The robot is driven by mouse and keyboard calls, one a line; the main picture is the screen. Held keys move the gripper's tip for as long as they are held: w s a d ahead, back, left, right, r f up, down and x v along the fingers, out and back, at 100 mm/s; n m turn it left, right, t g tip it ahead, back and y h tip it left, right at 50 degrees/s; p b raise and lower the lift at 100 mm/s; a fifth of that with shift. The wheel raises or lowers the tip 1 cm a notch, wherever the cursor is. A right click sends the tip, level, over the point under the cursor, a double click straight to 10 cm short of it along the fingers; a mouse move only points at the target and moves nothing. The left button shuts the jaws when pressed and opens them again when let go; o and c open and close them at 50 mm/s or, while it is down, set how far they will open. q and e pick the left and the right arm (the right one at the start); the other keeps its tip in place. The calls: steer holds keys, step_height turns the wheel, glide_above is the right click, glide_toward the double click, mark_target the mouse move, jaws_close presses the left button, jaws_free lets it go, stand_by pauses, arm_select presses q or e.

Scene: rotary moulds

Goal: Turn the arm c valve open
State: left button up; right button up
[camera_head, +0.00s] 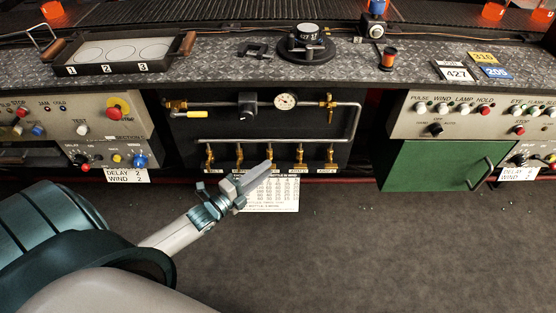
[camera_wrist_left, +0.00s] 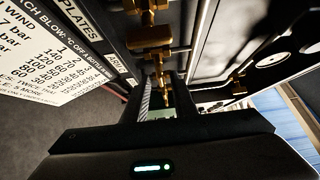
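A row of several small brass valves hangs under a horizontal pipe on the dark centre panel (camera_head: 310,122). The middle one (camera_head: 269,151), third from either end, is probably the arm c valve; its label is hidden or too small to read. My left gripper (camera_head: 257,174) is in front of this row, its fingertips just below the middle valve and partly covering it. In the left wrist view brass valves (camera_wrist_left: 151,45) run down the middle, and the left gripper's fingers (camera_wrist_left: 163,98) stand apart, with brass beyond or between them. Contact cannot be told. My right gripper is not in view.
A printed chart (camera_head: 270,195) hangs below the valves, beside the left gripper. A gauge (camera_head: 286,101) and a yellow-handled valve (camera_head: 178,104) are above. A green door (camera_head: 430,165) is on the right. The floor (camera_head: 340,240) in front is clear.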

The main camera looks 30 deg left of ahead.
arm_select(q)
steer(key=x, duration=0.7)
steer(key=shift+s, duration=0.1)
steer(key=shift+c, duration=0.6)
jaws_close()
